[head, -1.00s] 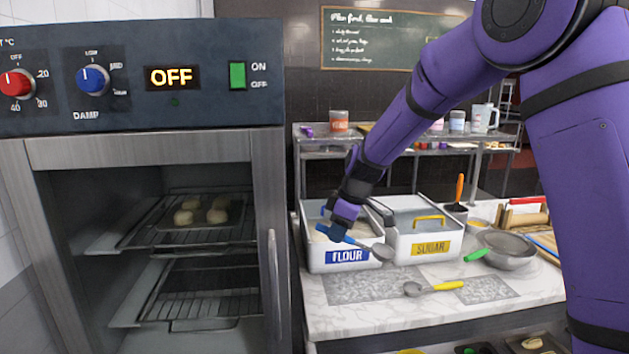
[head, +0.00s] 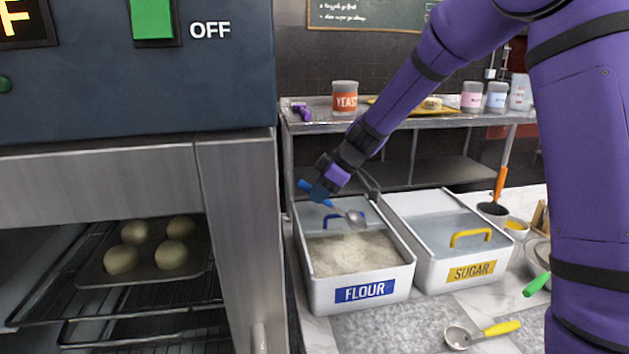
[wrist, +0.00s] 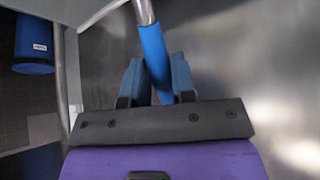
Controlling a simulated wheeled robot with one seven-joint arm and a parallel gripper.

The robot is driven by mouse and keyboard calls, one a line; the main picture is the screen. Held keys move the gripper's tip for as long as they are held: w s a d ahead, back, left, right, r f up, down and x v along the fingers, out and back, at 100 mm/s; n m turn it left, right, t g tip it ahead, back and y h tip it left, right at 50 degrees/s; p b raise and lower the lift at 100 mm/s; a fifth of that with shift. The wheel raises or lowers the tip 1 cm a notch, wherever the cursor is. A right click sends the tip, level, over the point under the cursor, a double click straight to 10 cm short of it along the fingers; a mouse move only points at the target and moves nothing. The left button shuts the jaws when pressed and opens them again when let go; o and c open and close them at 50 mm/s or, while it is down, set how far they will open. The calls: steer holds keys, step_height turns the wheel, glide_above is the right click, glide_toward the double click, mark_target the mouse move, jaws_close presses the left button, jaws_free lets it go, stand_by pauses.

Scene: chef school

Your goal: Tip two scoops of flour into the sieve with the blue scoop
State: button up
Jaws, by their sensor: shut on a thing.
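My gripper (head: 322,190) is shut on the handle of the blue scoop (head: 355,217). In the wrist view the blue handle (wrist: 154,50) runs between the two fingers. The scoop's metal bowl is above the back part of the flour bin (head: 398,286); I cannot tell whether it holds flour. The bin is open at the front, with pale flour (head: 345,255) showing and a blue-handled lid (head: 318,220) at the back. The sieve's green handle (head: 537,284) shows at the right; the sieve is mostly hidden behind my arm.
The closed sugar bin (head: 425,262) stands right of the flour bin. A yellow-handled scoop (head: 485,334) lies on the counter in front. The proofing cabinet (head: 232,240) with dough balls is close on the left. A shelf (head: 440,112) with jars is behind.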

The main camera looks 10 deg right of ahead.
steer(key=shift+w+f, duration=0.15)
steer(key=shift+w, duration=0.15)
step_height(320, 180, down, 11)
steer(key=shift+r, duration=0.2)
stand_by(0.7)
steer(key=shift+r, duration=0.1)
stand_by(0.9)
steer(key=shift+r, duration=2.9)
steer(key=shift+a+r+h, duration=0.1)
steer(key=shift+r+h, duration=0.2)
steer(key=shift+r, duration=0.4)
steer(key=shift+r+g+h, duration=0.8)
steer(key=shift+r+h, duration=0.7)
steer(key=shift+r, duration=0.8)
